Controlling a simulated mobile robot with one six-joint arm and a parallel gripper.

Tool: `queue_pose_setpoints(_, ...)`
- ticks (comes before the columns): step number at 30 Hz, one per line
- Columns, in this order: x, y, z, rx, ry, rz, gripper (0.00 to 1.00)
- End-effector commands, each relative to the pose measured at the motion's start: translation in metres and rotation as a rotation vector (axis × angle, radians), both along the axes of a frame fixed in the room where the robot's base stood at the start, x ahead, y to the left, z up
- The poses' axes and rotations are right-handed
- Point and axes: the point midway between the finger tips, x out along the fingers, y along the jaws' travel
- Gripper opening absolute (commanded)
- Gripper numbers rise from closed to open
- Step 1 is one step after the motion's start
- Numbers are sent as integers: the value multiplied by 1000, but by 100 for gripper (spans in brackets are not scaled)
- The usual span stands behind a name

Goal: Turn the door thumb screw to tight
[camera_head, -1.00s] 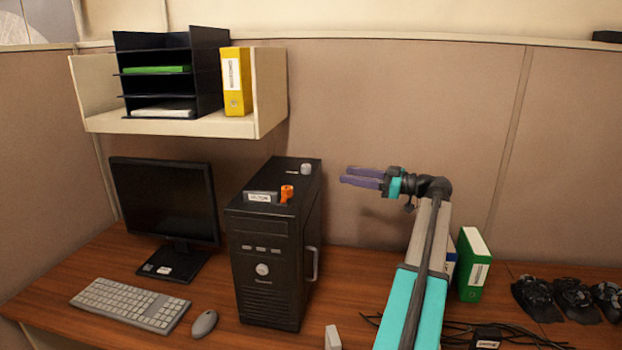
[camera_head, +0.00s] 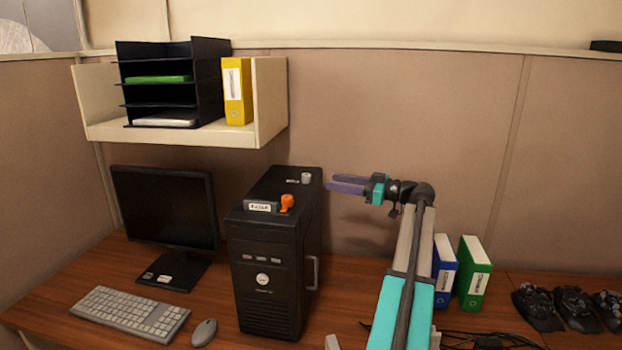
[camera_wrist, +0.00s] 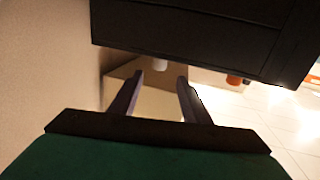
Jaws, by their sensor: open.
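A black computer tower (camera_head: 265,270) stands upright on the desk. Two knobs rise from its top: a grey one (camera_head: 306,178) near the back right and an orange one (camera_head: 287,202) near the front, beside a white label. The label text is too small to read, so I cannot tell for sure which knob is the door thumb screw. My gripper (camera_head: 331,182) is open and empty, just right of the grey knob, with its fingers pointing left at it. In the wrist view, the grey knob (camera_wrist: 160,65) shows between and beyond the fingertips; the orange knob (camera_wrist: 234,80) is farther right.
A monitor (camera_head: 165,210), keyboard (camera_head: 130,313) and mouse (camera_head: 204,332) are left of the tower. A shelf (camera_head: 270,100) with a paper tray and yellow binder hangs above. Blue and green binders (camera_head: 474,272), cables and dark devices lie right. A handle (camera_head: 313,272) sticks out from the tower's side.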

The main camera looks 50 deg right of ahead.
Motion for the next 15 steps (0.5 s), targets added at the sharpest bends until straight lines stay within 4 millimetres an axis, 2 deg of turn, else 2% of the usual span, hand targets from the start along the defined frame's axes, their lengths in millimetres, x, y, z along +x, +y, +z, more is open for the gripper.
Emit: queue_pose_setpoints(15,68,25,1,0,0,1,43)
